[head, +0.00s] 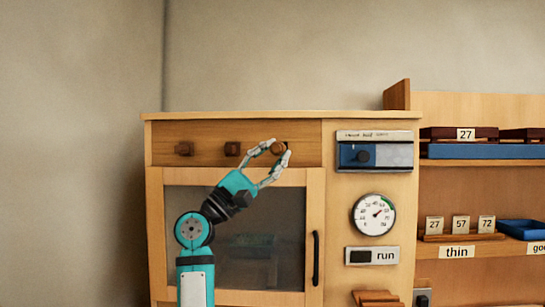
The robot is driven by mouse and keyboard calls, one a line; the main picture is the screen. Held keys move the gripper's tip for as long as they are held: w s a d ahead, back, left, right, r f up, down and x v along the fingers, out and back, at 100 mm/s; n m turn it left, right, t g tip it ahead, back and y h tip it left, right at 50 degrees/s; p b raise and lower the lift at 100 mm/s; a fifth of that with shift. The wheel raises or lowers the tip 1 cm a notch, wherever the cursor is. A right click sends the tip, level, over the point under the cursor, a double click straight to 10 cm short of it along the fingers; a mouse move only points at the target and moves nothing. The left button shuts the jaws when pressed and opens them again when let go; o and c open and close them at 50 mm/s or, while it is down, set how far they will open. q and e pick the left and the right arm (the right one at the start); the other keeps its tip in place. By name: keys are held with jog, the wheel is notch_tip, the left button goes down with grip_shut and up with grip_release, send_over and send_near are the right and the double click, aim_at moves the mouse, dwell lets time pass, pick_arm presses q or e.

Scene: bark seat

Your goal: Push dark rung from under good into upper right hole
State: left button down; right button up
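A wooden cabinet (312,220) has a top rail (208,131) with three brown pegs or rung ends in a row. The left one (184,149) and the middle one (232,149) stand free. My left gripper (279,149) is at the right end of the rail, its two fingers closed on either side of a brown rung (278,149). The rung's end faces me; a dark spot shows beside it, partly hidden by the fingertips. How deep the rung sits is hidden. A partly cut-off label reading "goo" (538,248) is at the right edge. My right gripper is not in view.
A glass door (250,260) with a black handle (316,258) lies below the rail. A dial (374,214), a "run" panel (372,255) and a blue-grey panel (390,155) are to the right. Shelves hold a blue tray (480,152) and number cards (460,225).

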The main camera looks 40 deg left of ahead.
pick_arm(q)
jog(key=shift+w+a, duration=0.45)
jog(key=shift+w, duration=0.2)
jog(key=shift+w+a, duration=0.4)
jog(key=shift+w, duration=0.25)
dwell(0.4)
jog(key=c, duration=1)
grip_release()
jog(key=v, duration=1.2)
jog(key=shift+s, duration=0.1)
